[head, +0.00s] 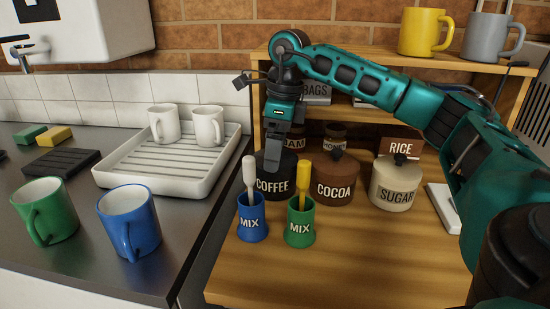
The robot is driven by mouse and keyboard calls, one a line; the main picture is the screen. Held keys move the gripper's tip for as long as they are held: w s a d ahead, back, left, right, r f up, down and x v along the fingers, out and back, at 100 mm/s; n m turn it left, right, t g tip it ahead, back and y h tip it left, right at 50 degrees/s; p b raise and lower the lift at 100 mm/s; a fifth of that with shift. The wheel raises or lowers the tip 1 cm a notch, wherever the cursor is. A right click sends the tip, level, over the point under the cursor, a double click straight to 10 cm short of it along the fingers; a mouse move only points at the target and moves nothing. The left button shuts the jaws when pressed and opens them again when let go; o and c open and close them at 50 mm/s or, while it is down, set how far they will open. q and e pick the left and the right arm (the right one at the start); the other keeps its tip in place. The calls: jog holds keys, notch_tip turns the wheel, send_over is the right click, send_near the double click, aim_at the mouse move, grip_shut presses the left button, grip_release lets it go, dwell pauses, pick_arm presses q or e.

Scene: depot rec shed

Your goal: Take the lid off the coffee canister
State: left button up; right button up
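The black coffee canister (288,165) stands upright on the wooden shelf unit, labelled COFFEE. Its lower front is partly covered by two small cups. My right gripper (273,158) points down over the canister top, its near finger in front of the lid area. The lid's knob is hidden behind the gripper, so I cannot tell whether the fingers touch or hold it. The lid appears to be on the canister. My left gripper is not in view.
A blue MIX cup (252,222) and a green MIX cup (299,228), each with a stirrer, stand close in front. The cocoa canister (336,182) and sugar canister (394,188) stand to the right. Left are a white drainer tray (190,181) and mugs (128,224).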

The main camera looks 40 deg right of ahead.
jog(key=c, duration=0.9)
jog(key=shift+s+f, duration=0.1)
jog(key=c, duration=0.4)
